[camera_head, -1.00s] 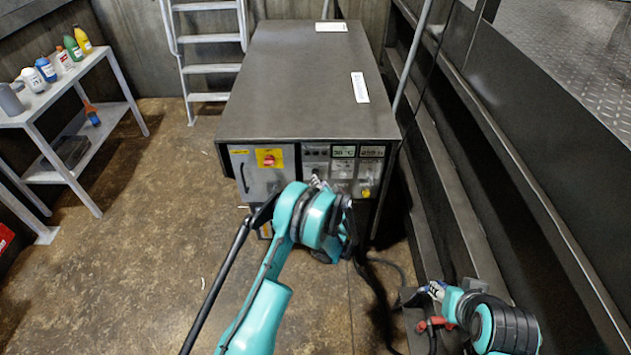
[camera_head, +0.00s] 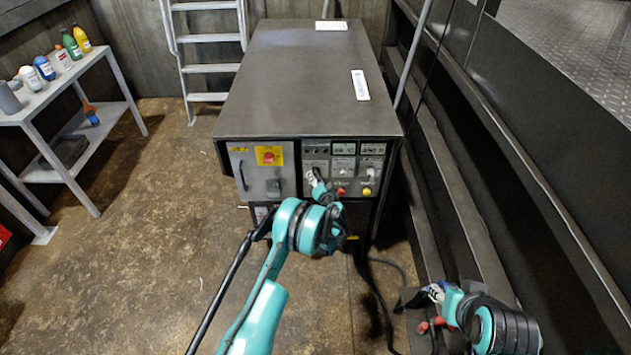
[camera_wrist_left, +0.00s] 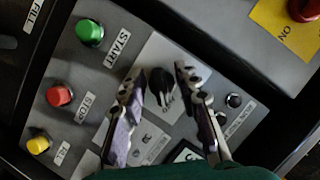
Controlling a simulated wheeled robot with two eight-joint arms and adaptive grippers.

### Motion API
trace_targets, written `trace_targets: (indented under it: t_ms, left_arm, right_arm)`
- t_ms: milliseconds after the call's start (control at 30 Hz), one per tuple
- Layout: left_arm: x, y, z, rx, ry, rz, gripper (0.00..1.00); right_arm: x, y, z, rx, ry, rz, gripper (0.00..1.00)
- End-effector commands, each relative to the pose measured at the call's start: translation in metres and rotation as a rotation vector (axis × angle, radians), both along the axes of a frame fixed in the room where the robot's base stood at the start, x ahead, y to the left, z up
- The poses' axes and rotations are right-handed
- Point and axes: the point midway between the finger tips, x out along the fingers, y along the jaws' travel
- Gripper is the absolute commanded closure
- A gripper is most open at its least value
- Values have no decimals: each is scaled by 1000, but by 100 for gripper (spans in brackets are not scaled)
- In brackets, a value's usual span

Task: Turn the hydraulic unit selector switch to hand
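The selector switch (camera_wrist_left: 160,82) is a black knob on a light plate with an "OFF" marking, in the left wrist view. My left gripper (camera_wrist_left: 160,72) is open, with one finger on each side of the knob; I cannot tell whether either finger touches it. In the head view, my left gripper (camera_head: 318,181) is at the front control panel (camera_head: 345,160) of the dark hydraulic unit (camera_head: 305,75), and the knob cannot be made out there. My right gripper (camera_head: 424,295) is low at the right, away from the panel; its fingers are too small to read.
Green START (camera_wrist_left: 90,32), red STOP (camera_wrist_left: 60,96) and yellow (camera_wrist_left: 38,145) buttons are beside the switch. A red knob on a yellow plate (camera_head: 269,156) is left of my gripper. A shelf with bottles (camera_head: 45,105) stands far left. The floor between is clear.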

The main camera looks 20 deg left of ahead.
Motion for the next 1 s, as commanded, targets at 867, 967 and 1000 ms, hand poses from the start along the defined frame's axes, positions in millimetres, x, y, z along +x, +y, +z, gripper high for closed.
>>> trace_targets:
  t_ms: [867, 967, 1000]
  left_arm:
    - [-1, 1, 0, -163, -46, 2, 100]
    - [-1, 1, 0, -243, -70, 1, 100]
    - [-1, 0, 0, -278, -79, 1, 100]
  right_arm:
    - [0, 0, 0, 0, 0, 0, 60]
    - [0, 0, 0, 0, 0, 0, 60]
    - [0, 0, 0, 0, 0, 0, 60]
